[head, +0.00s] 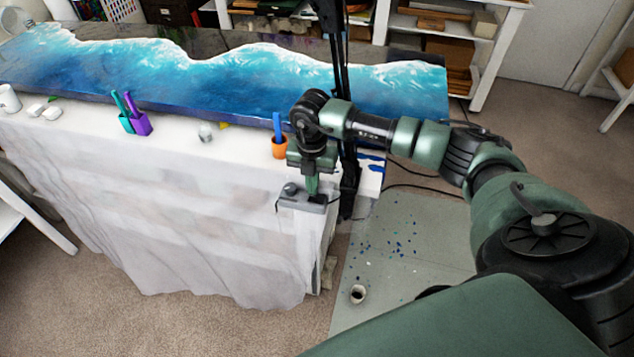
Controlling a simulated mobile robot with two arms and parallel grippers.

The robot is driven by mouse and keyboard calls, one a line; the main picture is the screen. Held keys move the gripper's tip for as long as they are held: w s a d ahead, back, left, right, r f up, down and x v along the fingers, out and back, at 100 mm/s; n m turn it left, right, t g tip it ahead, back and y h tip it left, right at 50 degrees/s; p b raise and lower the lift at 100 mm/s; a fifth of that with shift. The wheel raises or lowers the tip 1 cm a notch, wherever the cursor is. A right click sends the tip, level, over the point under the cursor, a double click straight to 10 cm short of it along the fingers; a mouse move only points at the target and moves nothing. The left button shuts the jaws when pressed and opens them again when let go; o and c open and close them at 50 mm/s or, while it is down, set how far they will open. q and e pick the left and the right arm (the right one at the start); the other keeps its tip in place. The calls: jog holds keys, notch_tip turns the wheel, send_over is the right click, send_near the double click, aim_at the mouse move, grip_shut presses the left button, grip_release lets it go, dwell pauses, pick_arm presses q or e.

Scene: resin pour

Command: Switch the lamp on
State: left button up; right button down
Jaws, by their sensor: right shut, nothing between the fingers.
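A small grey box (303,200) with a dark knob on its left part sits at the near right corner of the cloth-covered table; it looks like a switch box. My right gripper (313,192) points straight down at the right part of this box, shut and empty. I cannot tell whether its tips touch the box. A black upright stand (348,185) rises behind the gripper and leaves the top of the picture; it may be the lamp's stand. No lamp head shows. My left gripper is out of view.
A blue wave resin panel (200,75) lies along the table. An orange cup (279,148) with a blue stick stands left of my right wrist. Teal and purple holders (137,124) stand further left.

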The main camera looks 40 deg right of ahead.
jog(key=shift+f+b, duration=0.65)
jog(key=shift+f, duration=0.25)
jog(key=shift+r, duration=0.15)
jog(key=shift+r+p, duration=2.55)
jog(key=shift+r, duration=0.9)
jog(key=shift+f, duration=0.1)
